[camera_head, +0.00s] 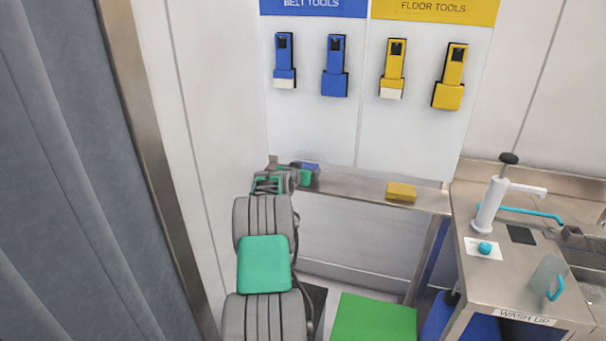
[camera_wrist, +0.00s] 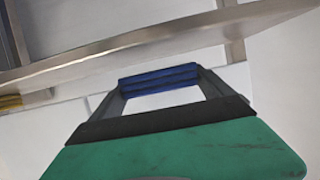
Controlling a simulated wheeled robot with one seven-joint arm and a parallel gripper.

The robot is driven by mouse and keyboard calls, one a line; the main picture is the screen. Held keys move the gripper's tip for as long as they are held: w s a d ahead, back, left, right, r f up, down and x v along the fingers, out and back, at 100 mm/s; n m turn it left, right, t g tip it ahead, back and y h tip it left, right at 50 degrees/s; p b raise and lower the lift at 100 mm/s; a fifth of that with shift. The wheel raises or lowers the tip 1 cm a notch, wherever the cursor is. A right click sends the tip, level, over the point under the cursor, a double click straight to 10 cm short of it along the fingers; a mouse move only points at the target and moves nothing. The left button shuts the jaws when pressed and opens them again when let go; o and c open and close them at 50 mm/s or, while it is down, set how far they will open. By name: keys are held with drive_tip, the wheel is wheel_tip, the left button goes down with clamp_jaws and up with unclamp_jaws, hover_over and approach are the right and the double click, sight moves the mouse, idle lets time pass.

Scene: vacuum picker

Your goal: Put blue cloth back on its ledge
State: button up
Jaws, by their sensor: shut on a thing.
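The blue cloth (camera_wrist: 158,78) is a folded block held between the fingertips of my gripper (camera_wrist: 160,86) in the wrist view. In the head view only a small part of the blue cloth (camera_head: 311,166) shows past my green gripper body (camera_head: 305,176), at the left end of the steel ledge (camera_head: 350,187). The ledge also shows in the wrist view (camera_wrist: 130,50), as a long slanting strip close to the cloth. I cannot tell whether the cloth touches the ledge.
A yellow cloth (camera_head: 401,192) lies on the ledge to the right. Blue and yellow tools hang on the wall board (camera_head: 370,135) above. A sink counter (camera_head: 500,265) stands at right, with a green block (camera_head: 373,318) on the floor side. Ledge between the cloths looks clear.

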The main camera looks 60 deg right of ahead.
drive_tip(key=shift+f, duration=1.25)
drive_tip(key=o, duration=1.7)
drive_tip(key=shift+o, duration=0.2)
drive_tip(key=shift+r, duration=0.15)
drive_tip(key=shift+r, duration=0.2)
drive_tip(key=b+v, duration=0.2)
drive_tip(key=v, duration=1)
drive_tip(key=shift+f, duration=0.1)
